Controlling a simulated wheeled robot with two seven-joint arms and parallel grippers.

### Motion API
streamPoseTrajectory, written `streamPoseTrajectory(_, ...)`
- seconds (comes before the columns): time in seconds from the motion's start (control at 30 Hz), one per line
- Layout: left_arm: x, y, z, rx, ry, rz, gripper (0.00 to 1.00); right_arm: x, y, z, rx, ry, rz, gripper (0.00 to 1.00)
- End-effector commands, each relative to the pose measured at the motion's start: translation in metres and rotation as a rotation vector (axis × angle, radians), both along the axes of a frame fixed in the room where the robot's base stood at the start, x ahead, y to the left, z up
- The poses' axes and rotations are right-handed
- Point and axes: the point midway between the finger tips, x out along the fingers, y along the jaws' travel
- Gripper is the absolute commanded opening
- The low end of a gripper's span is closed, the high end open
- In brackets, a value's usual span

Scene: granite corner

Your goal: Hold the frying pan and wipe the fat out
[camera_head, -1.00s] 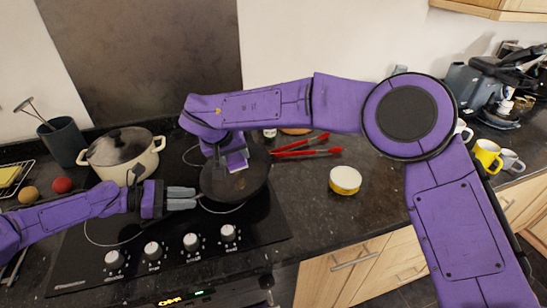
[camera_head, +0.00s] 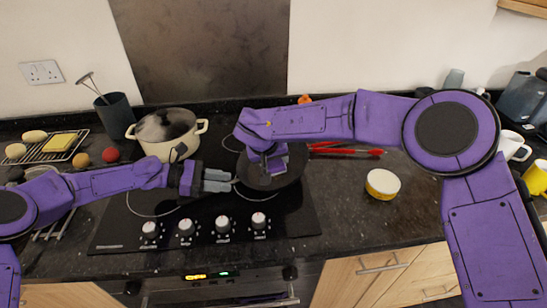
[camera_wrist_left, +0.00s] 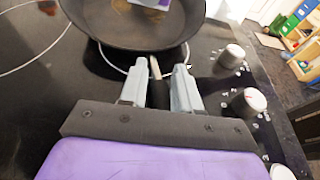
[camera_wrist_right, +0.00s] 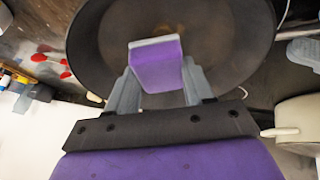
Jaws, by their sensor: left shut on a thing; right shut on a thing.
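The dark frying pan (camera_head: 262,182) sits on the right part of the black hob. My left gripper (camera_head: 220,181) is at the pan's left side, shut on its thin handle (camera_wrist_left: 155,68), which shows between the fingers in the left wrist view. My right gripper (camera_wrist_right: 153,88) is over the pan, shut on a purple and white sponge (camera_wrist_right: 157,65). The sponge is low inside the pan; whether it touches the bottom I cannot tell. A brownish patch (camera_wrist_left: 120,5) shows on the pan floor beside the sponge. My right arm partly hides the pan in the head view.
A lidded cream pot (camera_head: 168,135) stands left of the pan on the hob. Red-tipped utensils (camera_head: 345,150) lie right of the pan, and a yellow-white round tub (camera_head: 382,184) stands further right. Hob knobs (camera_head: 222,225) line the front. The counter front right is clear.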

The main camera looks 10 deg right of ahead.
Motion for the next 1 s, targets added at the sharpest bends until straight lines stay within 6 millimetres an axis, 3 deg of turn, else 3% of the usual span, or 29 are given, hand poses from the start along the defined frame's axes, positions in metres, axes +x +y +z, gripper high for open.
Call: streamPoseTrajectory(1.0, -0.001, 0.001, -0.004, 0.005, 0.005, -0.002, 0.15, 0.001, -0.004, -0.013, -0.001, 0.000, 0.000, 0.28)
